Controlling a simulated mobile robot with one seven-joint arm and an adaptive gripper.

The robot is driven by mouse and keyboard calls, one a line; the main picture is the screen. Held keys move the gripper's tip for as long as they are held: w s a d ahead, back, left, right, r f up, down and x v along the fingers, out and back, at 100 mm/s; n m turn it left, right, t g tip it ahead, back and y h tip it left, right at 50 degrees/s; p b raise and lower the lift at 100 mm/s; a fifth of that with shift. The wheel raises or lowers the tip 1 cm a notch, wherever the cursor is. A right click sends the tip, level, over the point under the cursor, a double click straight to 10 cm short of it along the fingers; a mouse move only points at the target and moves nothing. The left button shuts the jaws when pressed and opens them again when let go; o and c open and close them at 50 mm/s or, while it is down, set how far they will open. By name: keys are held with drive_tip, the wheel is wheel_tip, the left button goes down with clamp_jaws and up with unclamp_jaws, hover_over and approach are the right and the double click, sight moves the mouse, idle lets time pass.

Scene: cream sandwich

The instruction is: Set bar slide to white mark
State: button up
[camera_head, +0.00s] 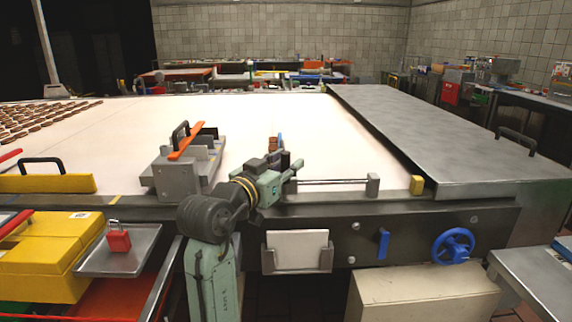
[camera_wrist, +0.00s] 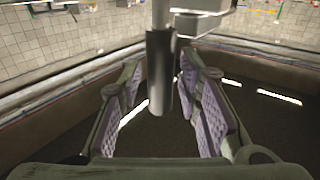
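My gripper (camera_head: 289,165) is at the front edge of the conveyor, by the left end of a thin metal rail (camera_head: 333,182). In the wrist view my gripper (camera_wrist: 162,75) is open, with purple-padded fingers on both sides of a dark, round handle (camera_wrist: 160,75). Gaps show between the handle and both pads. The handle joins a grey metal piece (camera_wrist: 200,22) at the top of that view. In the head view my gripper hides most of the slide. I cannot make out a white mark on the rail.
A grey end block (camera_head: 373,185) and a yellow block (camera_head: 417,185) stand to the right. A metal fixture with an orange bar (camera_head: 186,142) stands left of my arm. A blue handwheel (camera_head: 453,246) and a blue lever (camera_head: 383,244) are on the front panel.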

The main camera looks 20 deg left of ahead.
drive_tip(key=shift+o, duration=0.4)
drive_tip(key=v, duration=1.2)
drive_tip(key=shift+r, duration=0.15)
